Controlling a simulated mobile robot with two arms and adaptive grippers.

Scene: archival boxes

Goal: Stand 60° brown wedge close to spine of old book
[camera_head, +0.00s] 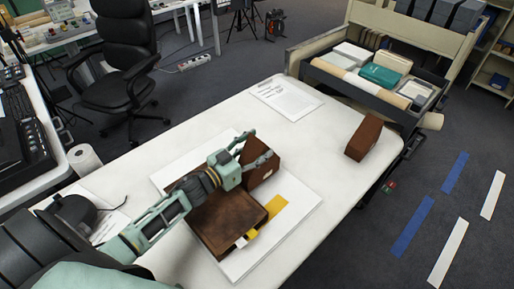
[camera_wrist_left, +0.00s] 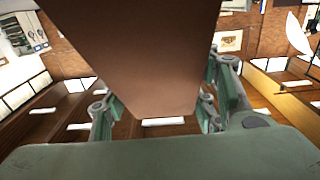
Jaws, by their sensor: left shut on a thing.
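My left gripper (camera_head: 259,146) is shut on a brown wedge (camera_head: 262,170), held at the far right edge of the old book. In the left wrist view the wedge (camera_wrist_left: 135,55) fills the space between the fingers (camera_wrist_left: 155,110). The old book (camera_head: 228,222) is brown and lies flat on a white board (camera_head: 303,213), partly hidden by my left arm. I cannot tell whether the wedge touches the book or the board. A second brown wedge (camera_head: 364,137) stands alone on the right of the table. The wedge angles cannot be read. My right gripper is not in view.
A yellow strip (camera_head: 289,202) lies beside the book, with small tabs at the book's near corner. A printed sheet (camera_head: 285,98) lies at the table's far edge. A cart with boxes (camera_head: 385,66) stands beyond. The white table (camera_head: 320,150) is clear between board and second wedge.

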